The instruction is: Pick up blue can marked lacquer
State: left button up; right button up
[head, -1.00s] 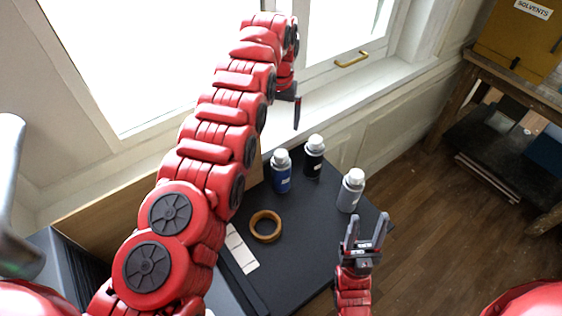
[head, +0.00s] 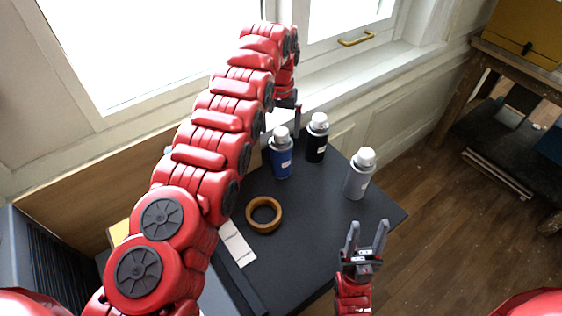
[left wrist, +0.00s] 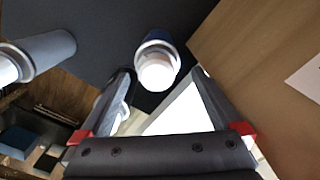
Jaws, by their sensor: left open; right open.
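The blue can (head: 281,161) with a white cap and a pale label stands upright on the black table top (head: 310,230); the label's wording is too small to read. My left gripper (head: 292,108) is open just behind the can's cap in the head view, partly hidden by its own arm. In the left wrist view the blue can (left wrist: 158,42) is seen cap-first, beyond and between the open, empty fingers (left wrist: 162,73). My right gripper (head: 367,230) is open and empty near the table's right front edge.
A black can (head: 316,144) stands close right of the blue can, and a grey can (head: 356,178) farther right. A wooden ring (head: 264,228) and a white card (head: 237,244) lie in front. A window wall (head: 345,80) rises behind.

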aim_at(281, 140)
pick_arm(q)
jog(key=f+p, duration=0.1)
jog(key=f, duration=0.1)
jog(key=f+p, duration=0.1)
jog(key=f, duration=0.1)
jog(key=shift+s+d, duration=0.15)
jog(key=shift+s, duration=0.05)
jog(key=shift+f, duration=0.35)
grip_shut()
